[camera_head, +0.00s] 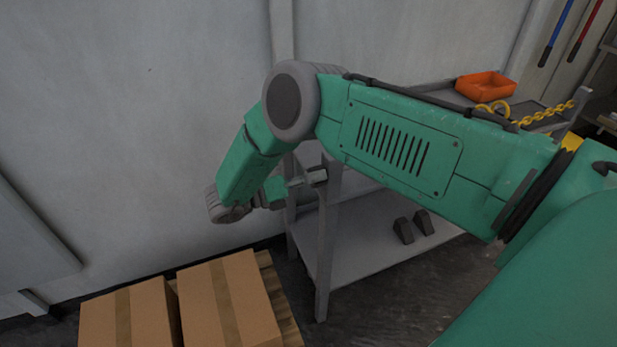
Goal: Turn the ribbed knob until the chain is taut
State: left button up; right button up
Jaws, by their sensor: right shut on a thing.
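My right gripper (292,185) is at the left end of the grey bench, small and partly behind my forearm. It is shut on a small grey part (318,177) near the bench's front left leg. I cannot tell whether this part is the ribbed knob; no ribs can be made out. The yellow chain (548,113) lies at the back right of the bench top, and a yellow loop (492,107) shows left of it. My arm hides the rest of the chain, so its tension cannot be judged. My left gripper is not in view.
The grey bench has a lower shelf (365,240) with two dark wedge blocks (412,228). Cardboard boxes (230,300) stand on a pallet at the lower left. A grey wall (130,120) is close behind.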

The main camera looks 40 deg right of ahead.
jog(key=m, duration=0.3)
jog(key=shift+m, duration=0.4)
jog(key=shift+r+m+p, duration=0.1)
jog(key=shift+m+p, duration=0.25)
jog(key=shift+m, duration=0.15)
jog(key=m+p, duration=0.1)
jog(key=m, duration=0.4)
jog(key=shift+m, duration=0.5)
jog(key=m+p, duration=0.2)
jog(key=p, duration=0.7)
jog(key=shift+r+m, duration=0.15)
jog(key=shift+m, duration=0.15)
jog(key=shift+a+p, duration=0.1)
jog(key=shift+p, duration=0.3)
jog(key=shift+w+f, duration=0.1)
jog(key=shift+f, duration=0.2)
